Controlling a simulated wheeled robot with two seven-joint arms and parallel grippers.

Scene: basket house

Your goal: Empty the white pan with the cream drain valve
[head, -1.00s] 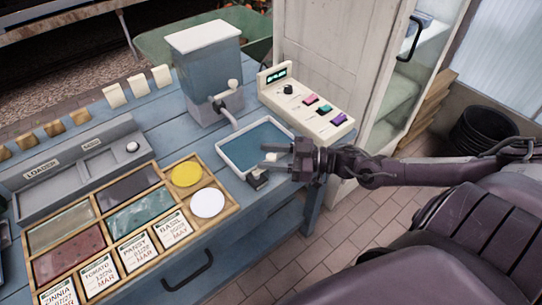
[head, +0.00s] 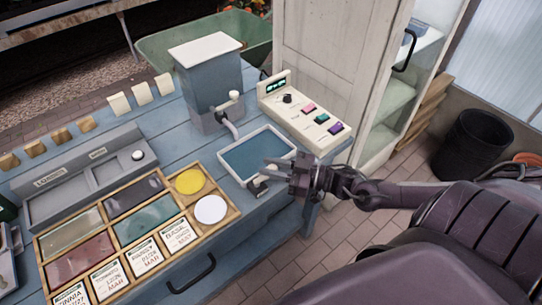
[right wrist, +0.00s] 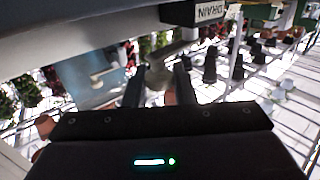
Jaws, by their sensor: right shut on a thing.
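The white pan (head: 231,172) sits at the right end of the blue bench, with blue-green liquid (head: 255,156) in it. My right gripper (head: 266,169) is at the pan's near right edge. In the right wrist view the gripper (right wrist: 160,78) has its two fingers on either side of a pale valve handle, the cream drain valve (right wrist: 158,74), and is shut on it. A DRAIN label (right wrist: 208,11) shows above it. In the head view the fingers hide most of the valve. A small dark piece (head: 257,187) shows below the pan's rim. My left gripper is out of view.
A grey tank (head: 212,88) with a spout stands behind the pan. A cream control box (head: 305,118) with coloured buttons is at the back right. A wooden seed tray (head: 120,235) lies to the left. A white cabinet (head: 325,65) stands behind.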

